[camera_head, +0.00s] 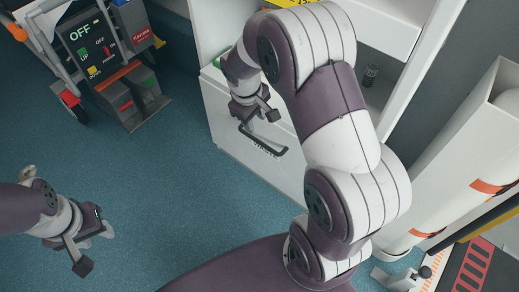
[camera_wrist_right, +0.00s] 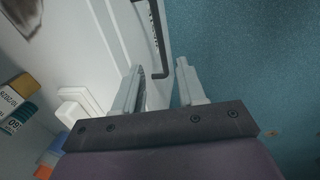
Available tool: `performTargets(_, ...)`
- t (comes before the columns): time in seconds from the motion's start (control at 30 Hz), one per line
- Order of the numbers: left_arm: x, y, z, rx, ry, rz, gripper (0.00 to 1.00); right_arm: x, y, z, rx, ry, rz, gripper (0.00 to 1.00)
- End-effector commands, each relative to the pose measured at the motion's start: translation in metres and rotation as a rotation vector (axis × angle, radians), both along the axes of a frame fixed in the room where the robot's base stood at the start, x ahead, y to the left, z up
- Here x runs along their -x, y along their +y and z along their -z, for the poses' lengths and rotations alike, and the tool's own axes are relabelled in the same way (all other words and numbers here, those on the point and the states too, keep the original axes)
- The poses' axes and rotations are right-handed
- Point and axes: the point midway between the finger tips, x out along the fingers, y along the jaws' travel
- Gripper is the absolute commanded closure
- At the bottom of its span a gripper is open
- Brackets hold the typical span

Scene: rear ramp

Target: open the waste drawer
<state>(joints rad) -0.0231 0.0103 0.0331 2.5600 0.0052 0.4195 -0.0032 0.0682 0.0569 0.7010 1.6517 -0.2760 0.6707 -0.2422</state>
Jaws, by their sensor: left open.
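The waste drawer (camera_head: 226,115) is the low white front of the cabinet in the head view, and it looks closed. Its black bar handle (camera_head: 262,142) runs across the front; dark lettering beside it is too small to read. My right gripper (camera_head: 268,108) is just above the handle. In the right wrist view my right gripper (camera_wrist_right: 160,66) is open, and the lower end of the handle (camera_wrist_right: 163,45) appears between its fingertips. I cannot tell whether they touch. My left gripper (camera_head: 90,252) is open and empty over the floor at the lower left.
A wheeled device with an OFF panel (camera_head: 85,35) stands at the upper left. A white cylinder (camera_head: 440,185) with orange bands stands at the right. An open shelf above the drawer holds a small dark item (camera_head: 371,75). Blue floor (camera_head: 165,190) is clear in front of the drawer.

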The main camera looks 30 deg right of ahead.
Motion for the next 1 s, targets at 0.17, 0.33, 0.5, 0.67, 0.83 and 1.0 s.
performTargets(0.17, 0.0, 0.0, 0.022, 0.0, 0.0, 0.0, 0.57, -0.002, -0.005, 0.033, 0.0, 0.0, 0.0, 0.6)
performTargets(0.33, 0.0, 0.0, 0.052, 0.0, 0.001, 0.0, 0.57, -0.004, -0.012, 0.078, -0.001, 0.0, 0.002, 0.6)
performTargets(0.5, 0.0, 0.0, 0.074, 0.0, 0.001, 0.0, 0.57, -0.007, -0.018, 0.113, -0.001, -0.002, 0.001, 0.6)
performTargets(0.67, 0.0, 0.0, 0.076, 0.0, 0.001, 0.0, 0.57, -0.009, -0.021, 0.117, 0.0, -0.003, 0.0, 0.6)
performTargets(0.83, 0.0, 0.0, 0.074, 0.0, 0.0, 0.0, 0.57, -0.009, -0.02, 0.116, 0.0, -0.003, 0.0, 0.63)
performTargets(1.0, 0.0, 0.0, 0.074, 0.0, 0.0, 0.0, 0.57, -0.008, -0.02, 0.116, -0.001, -0.003, 0.0, 1.0)
